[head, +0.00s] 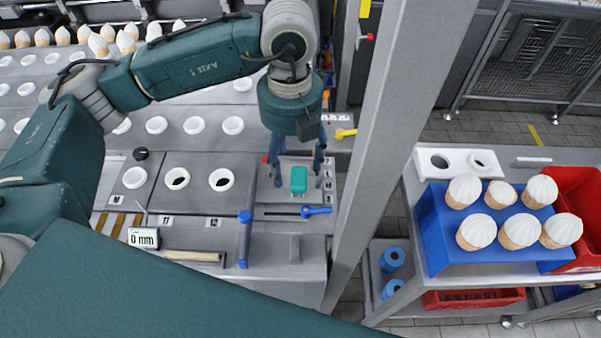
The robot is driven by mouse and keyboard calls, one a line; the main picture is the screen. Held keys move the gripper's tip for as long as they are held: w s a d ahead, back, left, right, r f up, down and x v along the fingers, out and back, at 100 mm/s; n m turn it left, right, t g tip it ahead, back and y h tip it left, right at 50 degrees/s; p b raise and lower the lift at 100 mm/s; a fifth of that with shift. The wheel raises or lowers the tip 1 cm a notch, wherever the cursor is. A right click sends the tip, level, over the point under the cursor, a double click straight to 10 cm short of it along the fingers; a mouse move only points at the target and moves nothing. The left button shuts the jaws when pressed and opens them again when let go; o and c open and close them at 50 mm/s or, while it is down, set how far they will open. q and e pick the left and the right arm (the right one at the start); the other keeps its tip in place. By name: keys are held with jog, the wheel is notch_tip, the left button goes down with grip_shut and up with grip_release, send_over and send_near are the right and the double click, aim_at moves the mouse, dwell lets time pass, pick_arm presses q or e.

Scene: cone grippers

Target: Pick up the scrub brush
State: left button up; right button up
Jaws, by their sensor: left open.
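The scrub brush appears to be the small teal block (299,181) on the grey machine top, right of the white ring holes; its bristles cannot be made out. My left gripper (298,176) points down over it from above. Its two dark blue fingers are open, one on each side of the teal block in the picture. I cannot tell whether they touch it. My right gripper is not in view.
A grey post (390,120) stands to the right. Beyond it, a cart holds a blue crate (440,232) with several cones. More cones line the back left.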

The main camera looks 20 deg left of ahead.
aim_at(295, 176)
pick_arm(q)
jog(key=shift+s+f, duration=0.1)
jog(key=shift+f, duration=0.7)
jog(key=f+p, duration=0.1)
jog(key=f, duration=0.1)
jog(key=w+f+p, duration=0.1)
jog(key=f, duration=0.1)
jog(key=shift+f+p, duration=0.1)
jog(key=shift+p, duration=0.3)
jog(key=shift+f, duration=0.6)
jog(key=shift+c, duration=1.3)
jog(key=c, duration=1)
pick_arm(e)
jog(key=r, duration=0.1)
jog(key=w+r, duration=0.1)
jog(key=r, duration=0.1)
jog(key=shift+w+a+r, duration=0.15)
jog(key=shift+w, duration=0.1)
pick_arm(q)
jog(key=shift+c, duration=0.2)
